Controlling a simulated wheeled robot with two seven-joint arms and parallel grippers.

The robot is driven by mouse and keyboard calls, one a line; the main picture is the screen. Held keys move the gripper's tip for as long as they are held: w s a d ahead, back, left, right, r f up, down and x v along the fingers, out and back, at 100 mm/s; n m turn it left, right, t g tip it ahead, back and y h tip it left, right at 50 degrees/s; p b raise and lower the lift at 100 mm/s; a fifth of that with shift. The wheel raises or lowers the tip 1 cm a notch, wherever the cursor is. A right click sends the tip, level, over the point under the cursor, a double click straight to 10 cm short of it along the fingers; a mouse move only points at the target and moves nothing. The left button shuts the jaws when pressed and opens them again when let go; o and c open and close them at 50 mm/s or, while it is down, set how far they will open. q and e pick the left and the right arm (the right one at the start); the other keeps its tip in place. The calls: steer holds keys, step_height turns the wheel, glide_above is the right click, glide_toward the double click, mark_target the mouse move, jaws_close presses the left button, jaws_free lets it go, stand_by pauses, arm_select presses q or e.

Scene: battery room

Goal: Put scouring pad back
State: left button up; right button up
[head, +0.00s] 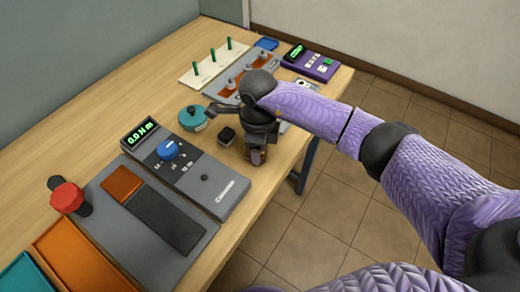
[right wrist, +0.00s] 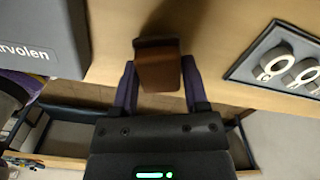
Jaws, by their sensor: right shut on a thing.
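My right gripper (head: 257,157) points down at the front edge of the table, right of the grey torque tester. It is shut on a small brown block with a darker top, which I take for the scouring pad (right wrist: 157,70); the pad sits between both fingers in the right wrist view. In the head view the gripper mostly hides it. I cannot tell whether it touches the table. A grey board (head: 190,250) at the lower left bears a rust-brown patch (head: 122,185) and a long dark patch (head: 166,221). My left gripper is not in view.
The grey torque tester (head: 225,195) lies between the board and my gripper. An orange tray (head: 85,255) and a red-knobbed thing (head: 67,197) are at left. The table's left rear is clear.

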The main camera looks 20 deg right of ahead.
steer(key=shift+f, duration=0.5)
steer(key=shift+r, duration=0.1)
steer(key=o, duration=1.2)
steer(key=shift+o, duration=0.2)
steer(key=shift+r, duration=0.1)
step_height(320, 180, up, 12)
steer(key=p, duration=0.3)
